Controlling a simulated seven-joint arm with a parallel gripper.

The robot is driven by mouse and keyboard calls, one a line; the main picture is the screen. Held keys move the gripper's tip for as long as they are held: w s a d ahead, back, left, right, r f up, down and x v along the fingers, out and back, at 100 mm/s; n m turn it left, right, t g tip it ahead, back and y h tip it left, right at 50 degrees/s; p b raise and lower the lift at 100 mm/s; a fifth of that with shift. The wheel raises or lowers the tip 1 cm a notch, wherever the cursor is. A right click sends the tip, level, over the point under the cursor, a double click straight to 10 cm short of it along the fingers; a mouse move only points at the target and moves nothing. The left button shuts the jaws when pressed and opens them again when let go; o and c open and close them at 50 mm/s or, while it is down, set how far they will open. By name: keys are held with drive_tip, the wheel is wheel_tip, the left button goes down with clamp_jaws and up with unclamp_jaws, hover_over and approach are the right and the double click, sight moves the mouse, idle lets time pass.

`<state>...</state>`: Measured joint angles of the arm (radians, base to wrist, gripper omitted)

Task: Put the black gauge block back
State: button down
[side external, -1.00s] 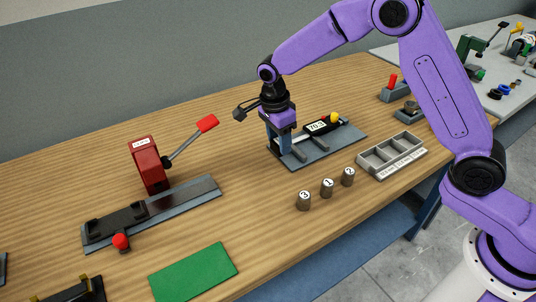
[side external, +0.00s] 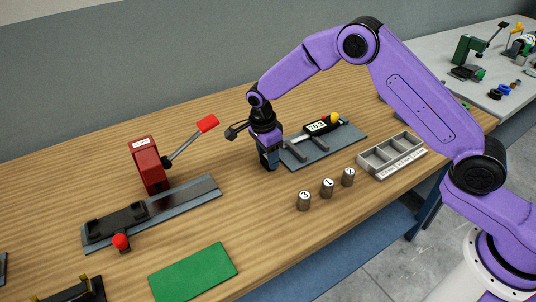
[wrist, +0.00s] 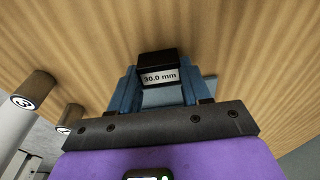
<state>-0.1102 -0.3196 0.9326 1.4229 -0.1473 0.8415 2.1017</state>
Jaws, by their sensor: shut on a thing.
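The black gauge block (wrist: 157,65) shows in the wrist view with a white label reading 30.0 mm. My gripper (wrist: 158,90) is shut on it, with a blue finger on each side. In the side external view my gripper (side external: 269,164) points down low over the wood bench, just left of the measuring device (side external: 317,127). I cannot tell whether the block touches the bench, and the fingers largely hide it there. The device has a digital display, a yellow knob and a grey base plate (side external: 340,141).
Three numbered cylinders (side external: 327,188) stand in front, right of my gripper. A red clamp (side external: 150,165) with a red-tipped lever stands left, by a steel rail (side external: 185,198). A green mat (side external: 194,272) lies at the front edge.

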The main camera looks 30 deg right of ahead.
sight(264, 159)
drive_tip(key=shift+f, duration=0.1)
drive_tip(key=c, duration=0.5)
unclamp_jaws()
wheel_tip(264, 159, up, 12)
drive_tip(key=a, duration=0.1)
drive_tip(key=shift+a, duration=0.2)
drive_tip(key=shift+s, duration=0.1)
